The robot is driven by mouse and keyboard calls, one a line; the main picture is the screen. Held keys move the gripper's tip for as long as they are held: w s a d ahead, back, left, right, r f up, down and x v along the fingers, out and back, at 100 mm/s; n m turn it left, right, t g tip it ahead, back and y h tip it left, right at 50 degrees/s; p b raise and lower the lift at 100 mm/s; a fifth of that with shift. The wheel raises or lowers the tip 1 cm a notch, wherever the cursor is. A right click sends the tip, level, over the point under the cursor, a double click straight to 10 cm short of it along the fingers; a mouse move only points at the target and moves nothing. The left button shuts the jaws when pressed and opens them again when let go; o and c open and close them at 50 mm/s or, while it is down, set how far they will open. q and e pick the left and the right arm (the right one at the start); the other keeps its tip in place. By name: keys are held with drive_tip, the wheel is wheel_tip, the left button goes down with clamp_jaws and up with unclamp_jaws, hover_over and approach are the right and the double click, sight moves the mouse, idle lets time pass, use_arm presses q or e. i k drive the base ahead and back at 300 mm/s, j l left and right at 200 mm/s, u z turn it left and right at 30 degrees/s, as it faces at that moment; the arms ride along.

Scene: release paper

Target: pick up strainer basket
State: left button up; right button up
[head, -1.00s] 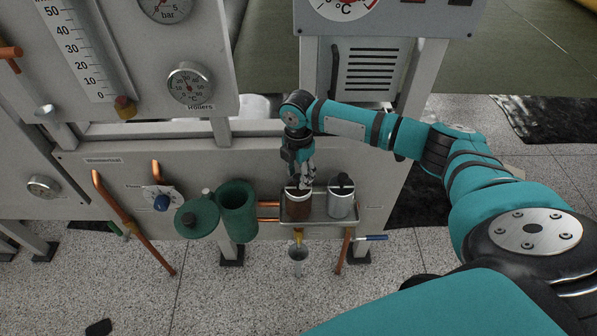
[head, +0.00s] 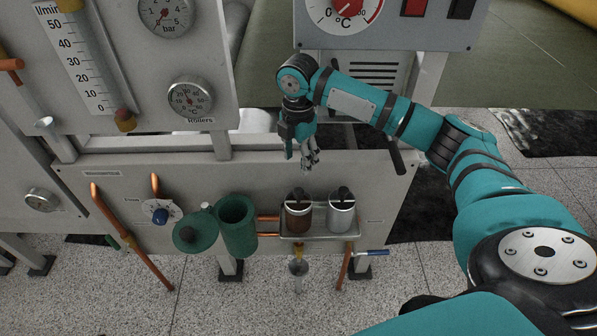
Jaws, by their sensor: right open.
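Two cylindrical baskets with dark top handles sit side by side upright in a small metal tray (head: 318,236) on the front panel. The left one is a brown strainer basket (head: 298,217). The right one is a silver strainer basket (head: 341,216). I cannot tell which one the task means. My right gripper (head: 305,166) is open and empty, pointing down above the brown basket with a clear gap. My left gripper is not in view.
A green open-topped housing (head: 236,222) stands left of the tray, with its round green lid (head: 195,231) swung to the left. A blue-handled valve (head: 371,253) and a funnel (head: 298,267) are below the tray. Copper pipes (head: 125,235) run down the panel.

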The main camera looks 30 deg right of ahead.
sight(341, 203)
drive_tip(key=z, duration=1.35)
